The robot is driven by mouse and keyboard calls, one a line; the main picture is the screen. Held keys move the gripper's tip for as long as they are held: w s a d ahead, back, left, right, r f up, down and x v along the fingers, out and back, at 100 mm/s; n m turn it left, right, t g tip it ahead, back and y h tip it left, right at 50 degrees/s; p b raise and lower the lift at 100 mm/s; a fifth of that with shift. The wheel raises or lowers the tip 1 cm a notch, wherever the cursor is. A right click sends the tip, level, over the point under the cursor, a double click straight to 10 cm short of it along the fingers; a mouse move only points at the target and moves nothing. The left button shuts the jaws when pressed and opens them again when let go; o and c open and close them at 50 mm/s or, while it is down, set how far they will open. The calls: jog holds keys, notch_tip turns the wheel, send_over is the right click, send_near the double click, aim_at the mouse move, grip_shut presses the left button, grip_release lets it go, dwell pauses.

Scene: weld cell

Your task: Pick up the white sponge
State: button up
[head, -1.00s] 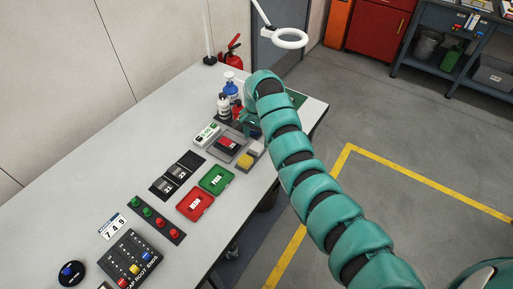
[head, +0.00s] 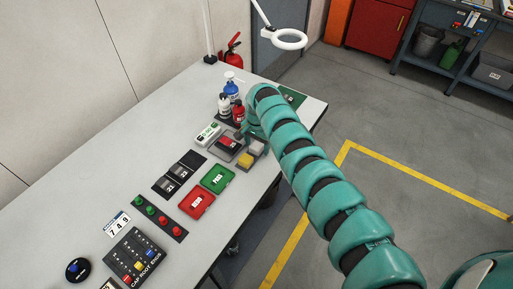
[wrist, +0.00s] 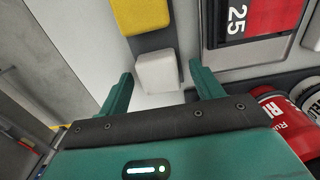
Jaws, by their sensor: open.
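The white sponge (wrist: 157,73) is a small pale block in the wrist view, just ahead of and between my fingertips. In the head view the white sponge (head: 257,147) sits near the right edge of the table, close to my gripper. My gripper (wrist: 159,80) is open, with one green finger on each side of the space in front of the sponge. It holds nothing. In the head view my arm hides most of the gripper. A yellow sponge (wrist: 139,14) lies next to the white one, on the same grey tray (wrist: 153,42).
A red block marked 25 (wrist: 265,18) lies right of the sponge in the wrist view. A red bottle (wrist: 275,112) stands close to my gripper's right side. Red (head: 197,204) and green trays (head: 217,179) lie nearer on the table.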

jog(key=c, duration=1)
jog(key=shift+c, duration=0.2)
jog(key=shift+r, duration=0.1)
